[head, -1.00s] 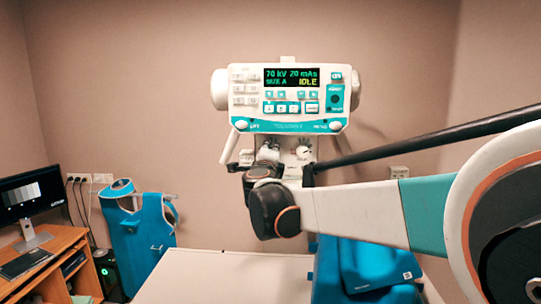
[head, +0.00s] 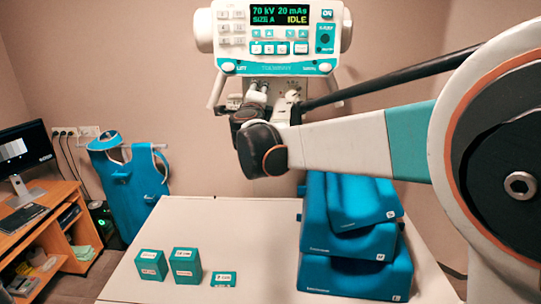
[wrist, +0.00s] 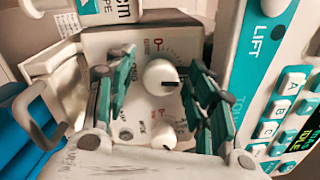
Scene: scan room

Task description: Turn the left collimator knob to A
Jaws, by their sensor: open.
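The collimator panel (wrist: 120,42) is a pale face below the console. In the wrist view it carries a white round left knob (wrist: 160,77) with a dark mark on its right side, and a second white knob (wrist: 164,136) lower down. My gripper (wrist: 163,72) is open, its green-padded fingers on either side of the left knob in the picture; I cannot tell whether they touch it. The print around the knob is too small to read surely. In the head view, my wrist hides much of the panel (head: 278,88). The console display (head: 280,15) reads SIZE A and IDLE.
The console (head: 225,35) hangs just above the panel and fills the right of the wrist view. A pale handle (wrist: 40,105) sits at the left there. Below are a white table (head: 225,230), small green boxes (head: 186,265) and blue cushions (head: 350,245).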

